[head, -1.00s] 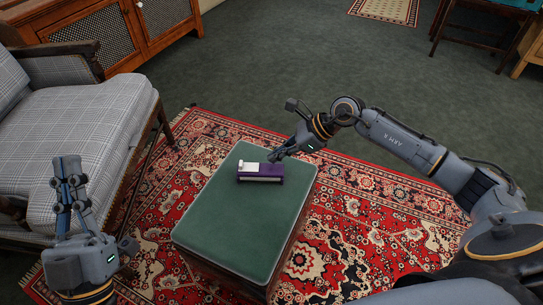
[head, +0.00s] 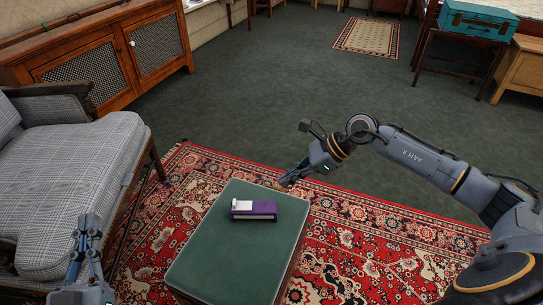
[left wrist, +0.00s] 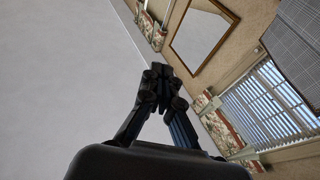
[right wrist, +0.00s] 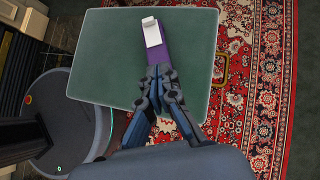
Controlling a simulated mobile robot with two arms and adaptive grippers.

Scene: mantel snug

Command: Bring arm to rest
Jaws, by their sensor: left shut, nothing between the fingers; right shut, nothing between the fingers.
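My right gripper (head: 282,184) is shut and empty, above the far right edge of the green-topped ottoman (head: 222,252). A purple box with a white piece at one end (head: 262,210) lies on the ottoman, left of and below that gripper in the head view. In the right wrist view the closed fingers (right wrist: 158,72) overlap the near part of the purple box (right wrist: 163,52); they look apart from it in the head view. My left gripper (head: 90,222) is shut and empty, upright near the sofa. Its closed fingers (left wrist: 158,75) point toward the ceiling and wall in the left wrist view.
A grey plaid sofa (head: 75,180) stands at the left, close to my left gripper. A wooden cabinet (head: 110,55) is behind it. A patterned red rug (head: 345,245) lies under the ottoman. A teal case (head: 480,20) sits far right.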

